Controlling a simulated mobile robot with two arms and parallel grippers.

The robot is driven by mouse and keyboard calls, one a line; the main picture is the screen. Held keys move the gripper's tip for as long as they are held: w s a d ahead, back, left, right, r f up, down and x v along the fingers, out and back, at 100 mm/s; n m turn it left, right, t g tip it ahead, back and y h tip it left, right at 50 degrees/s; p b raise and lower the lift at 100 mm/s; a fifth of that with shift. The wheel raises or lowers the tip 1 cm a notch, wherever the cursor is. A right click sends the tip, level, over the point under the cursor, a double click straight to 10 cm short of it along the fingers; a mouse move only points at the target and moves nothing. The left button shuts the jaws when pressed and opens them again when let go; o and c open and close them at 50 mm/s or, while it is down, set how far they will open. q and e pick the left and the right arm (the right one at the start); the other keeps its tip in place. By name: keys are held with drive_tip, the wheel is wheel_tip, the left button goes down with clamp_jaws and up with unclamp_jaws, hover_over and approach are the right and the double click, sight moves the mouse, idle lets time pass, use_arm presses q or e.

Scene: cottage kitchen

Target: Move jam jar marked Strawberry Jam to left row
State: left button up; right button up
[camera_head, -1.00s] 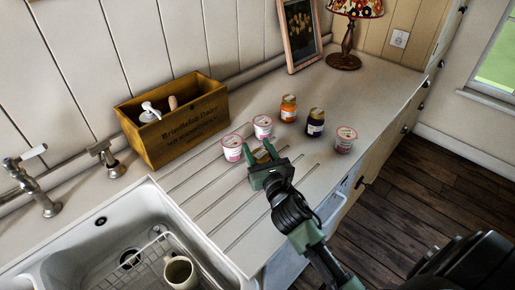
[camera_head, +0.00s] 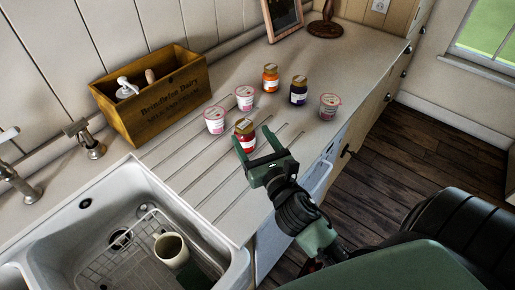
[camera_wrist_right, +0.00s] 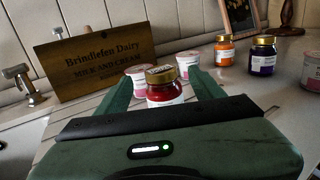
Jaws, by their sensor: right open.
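A red jar with a gold lid (camera_head: 245,138) stands upright on the ribbed draining area of the counter; its label is too small to read. It also shows in the wrist view (camera_wrist_right: 163,92). My right gripper (camera_head: 252,137) is open, its two fingers pointing at the red jar, one on each side. An orange jar (camera_head: 270,78) and a dark blue jar (camera_head: 298,91) stand farther back. White and pink pots stand close behind the red jar, one left (camera_head: 215,120) and one farther back (camera_head: 245,98). My left gripper is out of view.
Another pot (camera_head: 329,107) stands near the counter's right edge. A wooden crate (camera_head: 155,100) stands by the wall at left. A sink (camera_head: 95,240) with a rack and a mug (camera_head: 171,248) is at front left. A lamp base (camera_head: 325,28) stands at the back.

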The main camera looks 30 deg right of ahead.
drive_tip(key=shift+s+a+b, duration=0.15)
drive_tip(key=shift+s, duration=0.7)
drive_tip(key=shift+s+a+b, duration=0.1)
drive_tip(key=shift+s+b, duration=0.05)
drive_tip(key=shift+s, duration=0.65)
